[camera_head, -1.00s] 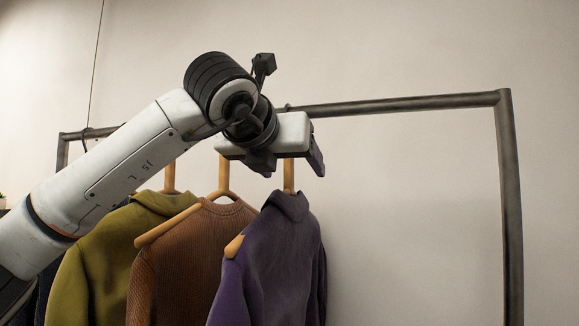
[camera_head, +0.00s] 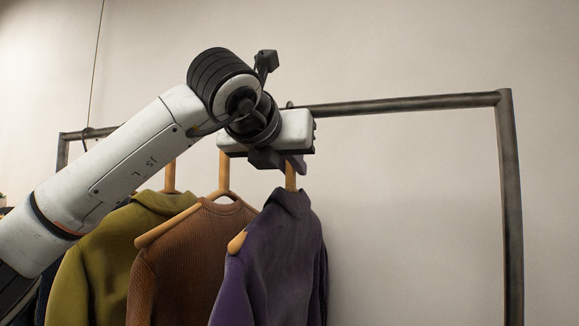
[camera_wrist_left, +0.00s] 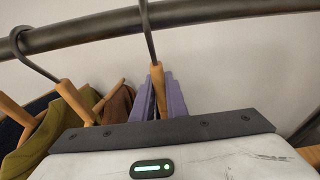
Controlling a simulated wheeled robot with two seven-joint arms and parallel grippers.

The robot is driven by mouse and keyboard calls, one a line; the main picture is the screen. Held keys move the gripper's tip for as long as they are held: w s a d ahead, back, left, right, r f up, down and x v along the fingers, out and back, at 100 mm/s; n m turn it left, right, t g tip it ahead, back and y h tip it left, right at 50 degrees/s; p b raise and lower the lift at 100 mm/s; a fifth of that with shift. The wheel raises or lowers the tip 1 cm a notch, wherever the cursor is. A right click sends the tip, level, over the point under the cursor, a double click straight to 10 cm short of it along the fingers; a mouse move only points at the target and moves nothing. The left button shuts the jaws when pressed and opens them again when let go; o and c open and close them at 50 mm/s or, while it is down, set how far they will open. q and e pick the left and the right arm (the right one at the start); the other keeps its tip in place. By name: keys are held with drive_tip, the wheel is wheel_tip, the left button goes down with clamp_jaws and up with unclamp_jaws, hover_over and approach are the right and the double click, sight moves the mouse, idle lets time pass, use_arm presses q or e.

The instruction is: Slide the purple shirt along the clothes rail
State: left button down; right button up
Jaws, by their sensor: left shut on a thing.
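The purple shirt (camera_head: 275,255) hangs on a wooden hanger (camera_head: 291,178), the rightmost garment on the clothes rail (camera_head: 400,104). My left gripper (camera_head: 287,163) is shut on the hanger's wooden neck, just above the shirt's collar and below the rail. My right gripper is out of view.
A brown sweater (camera_head: 190,260) hangs close on the left of the purple shirt, with an olive hoodie (camera_head: 90,265) beyond it. The rail is bare to the right, up to the upright post (camera_head: 511,200). A pale wall (camera_head: 420,40) stands behind.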

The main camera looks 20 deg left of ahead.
use_arm(q)
drive_tip(key=d+p, duration=0.5)
drive_tip(key=d, duration=1.9)
drive_tip(key=shift+s+d+p, duration=0.4)
idle(0.5)
idle(0.5)
drive_tip(key=shift+r, duration=0.1)
drive_tip(key=shift+f+b, duration=0.25)
drive_tip(key=shift+b, duration=0.4)
idle(0.4)
drive_tip(key=c, duration=1.7)
unclamp_jaws()
